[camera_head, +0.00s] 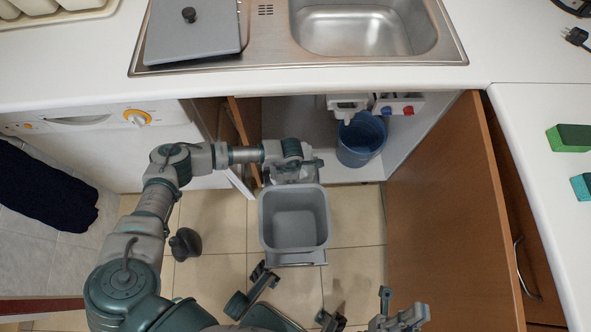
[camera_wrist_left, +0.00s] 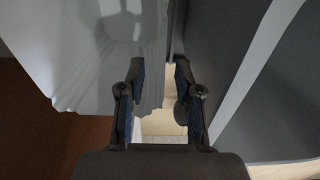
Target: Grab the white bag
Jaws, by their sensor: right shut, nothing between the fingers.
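A pale, white-grey sheet with a ruffled lower edge, which looks like the white bag (camera_wrist_left: 95,60), hangs at the left of the left wrist view. I cannot pick the bag out clearly in the head view. My left gripper (camera_wrist_left: 161,75) is open, its fingers apart. The sheet's right edge reaches the gap beside the left finger; I cannot tell if they touch. In the head view my left gripper (camera_head: 292,172) is at the far side of a grey bin (camera_head: 295,205). My right gripper (camera_head: 400,312) is shut and empty at the bottom, right of the bin.
An open wooden cabinet door (camera_head: 450,220) stands on the right. A blue bucket (camera_head: 360,138) is inside the cabinet below the metal sink (camera_head: 365,30). Green (camera_head: 570,138) and teal sponges lie on the right counter.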

